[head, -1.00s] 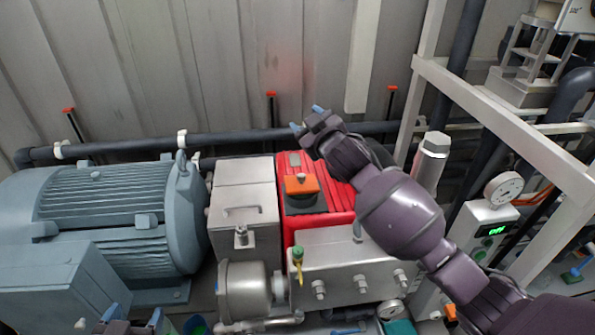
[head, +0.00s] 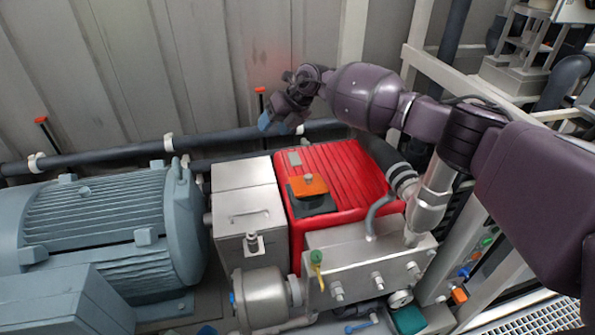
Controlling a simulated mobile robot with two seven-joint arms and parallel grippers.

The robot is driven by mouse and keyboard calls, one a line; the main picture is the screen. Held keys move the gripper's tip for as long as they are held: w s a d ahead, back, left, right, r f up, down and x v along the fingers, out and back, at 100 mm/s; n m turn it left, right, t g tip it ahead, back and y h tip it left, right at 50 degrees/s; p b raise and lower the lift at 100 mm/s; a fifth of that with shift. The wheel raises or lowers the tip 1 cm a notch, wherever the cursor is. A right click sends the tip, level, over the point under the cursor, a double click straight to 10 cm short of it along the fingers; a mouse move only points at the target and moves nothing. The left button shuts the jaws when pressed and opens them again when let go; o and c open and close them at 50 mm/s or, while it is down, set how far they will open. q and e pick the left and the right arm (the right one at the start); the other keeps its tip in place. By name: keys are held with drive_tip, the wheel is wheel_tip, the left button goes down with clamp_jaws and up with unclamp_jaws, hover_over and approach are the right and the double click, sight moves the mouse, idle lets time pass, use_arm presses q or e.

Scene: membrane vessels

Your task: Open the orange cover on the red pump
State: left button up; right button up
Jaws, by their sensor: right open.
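The red pump (head: 345,165) stands in the middle of the view, with a ribbed top. The orange cover (head: 306,186) lies flat over a dark square base on the pump's top, with a small pale knob on it; it looks closed. My right gripper (head: 281,127) is open and empty. Its blue fingertips appear above and behind the pump, up and to the left of the cover in the picture, and apart from it. My right arm comes in from the right and passes over the pump's far right side. My left gripper is out of view.
A grey-blue motor (head: 95,225) stands left of the pump, beside a steel housing (head: 245,205). A steel manifold block (head: 370,260) lies in front. A dark hose (head: 385,165) and pale frame (head: 480,90) are on the right. A dark pipe (head: 110,153) runs along the wall behind.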

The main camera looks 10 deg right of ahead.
sight(308, 175)
drive_tip(key=s+d+f+g+h, duration=0.1)
drive_tip(key=d+f+h, duration=0.1)
drive_tip(key=d, duration=0.1)
drive_tip(key=s+d+f+g+h, duration=0.1)
drive_tip(key=d+f+h, duration=0.1)
drive_tip(key=d, duration=0.1)
drive_tip(key=s+d+f+g+h+b, duration=0.1)
drive_tip(key=d+f+h, duration=0.1)
drive_tip(key=shift+d+f, duration=0.25)
drive_tip(key=shift+d, duration=0.15)
drive_tip(key=f+b, duration=0.5)
drive_tip(key=f, duration=0.4)
drive_tip(key=shift+a+f, duration=0.15)
drive_tip(key=shift+a, duration=0.05)
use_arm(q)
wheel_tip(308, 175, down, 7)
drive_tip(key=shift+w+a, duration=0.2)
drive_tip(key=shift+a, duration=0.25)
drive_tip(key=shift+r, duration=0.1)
use_arm(e)
drive_tip(key=shift+s, duration=0.1)
clamp_jaws()
